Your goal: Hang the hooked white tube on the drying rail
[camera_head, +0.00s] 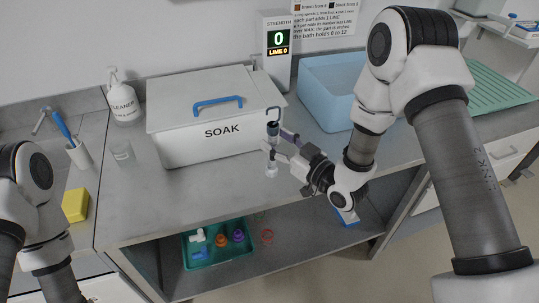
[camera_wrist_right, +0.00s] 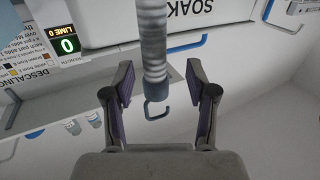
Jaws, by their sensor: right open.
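The hooked white tube (camera_head: 271,168) stands upright in front of the soak box, with a dark collar and a hook at its top. In the right wrist view the ribbed tube (camera_wrist_right: 153,40) runs down between the fingers, and its blue-grey hook (camera_wrist_right: 156,109) shows below. My right gripper (camera_head: 274,142) is open around the tube; its fingers (camera_wrist_right: 160,68) show a gap on both sides. My left arm is at the left edge, its gripper out of view. I cannot make out the drying rail for certain.
The white soak box (camera_head: 205,143) is closed, with a blue lid handle (camera_head: 217,104). A strength display (camera_head: 278,42) reads 0. A blue basin (camera_head: 325,85) and green mat (camera_head: 490,85) lie to the right. A green tray (camera_head: 217,258) of small parts sits on the lower shelf.

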